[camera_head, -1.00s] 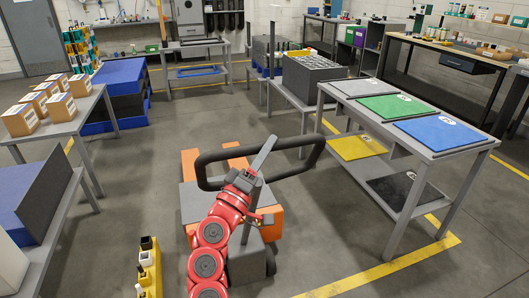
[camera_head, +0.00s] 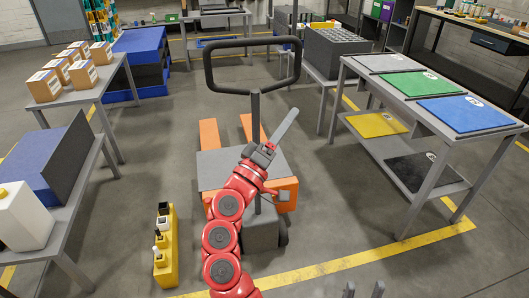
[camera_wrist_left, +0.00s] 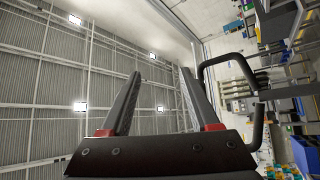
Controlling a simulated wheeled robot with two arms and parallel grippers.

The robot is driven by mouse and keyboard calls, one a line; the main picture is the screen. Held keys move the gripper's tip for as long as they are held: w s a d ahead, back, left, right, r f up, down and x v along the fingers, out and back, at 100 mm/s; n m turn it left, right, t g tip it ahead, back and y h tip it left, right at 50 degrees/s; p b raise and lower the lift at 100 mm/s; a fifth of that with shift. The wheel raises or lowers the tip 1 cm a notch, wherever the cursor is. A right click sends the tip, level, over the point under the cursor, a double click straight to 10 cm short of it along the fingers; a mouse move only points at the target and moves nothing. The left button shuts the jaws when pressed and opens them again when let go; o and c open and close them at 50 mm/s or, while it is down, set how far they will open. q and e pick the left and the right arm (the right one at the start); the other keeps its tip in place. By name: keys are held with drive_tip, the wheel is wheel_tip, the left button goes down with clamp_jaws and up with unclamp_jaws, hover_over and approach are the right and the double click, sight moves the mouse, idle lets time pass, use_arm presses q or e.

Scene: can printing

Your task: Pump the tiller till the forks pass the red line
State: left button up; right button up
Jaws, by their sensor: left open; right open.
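The orange pallet truck (camera_head: 222,172) stands in front of me, its two orange forks (camera_head: 209,133) pointing away. Their height is hard to judge, and no red line is visible. Its tiller (camera_head: 207,72) is a black loop on a shaft, standing nearly upright above the truck. The loop also shows at right in the left wrist view (camera_wrist_left: 230,56). My left gripper (camera_head: 292,115) is below the loop, in front of the truck, with nothing between its spread fingers (camera_wrist_left: 160,75). My right gripper (camera_head: 363,289) shows only as two spread fingertips at the bottom edge.
A table with grey, green and blue panels (camera_head: 426,83) stands at right. A yellow rack (camera_head: 166,255) holding small items is at lower left. Floor behind the forks looks clear.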

use_arm(q)
drive_tip(key=p+v, duration=0.2)
drive_tip(key=v, duration=1.4)
drive_tip(key=shift+p, duration=0.4)
drive_tip(key=shift+s+a, duration=0.1)
drive_tip(key=shift+s, duration=0.05)
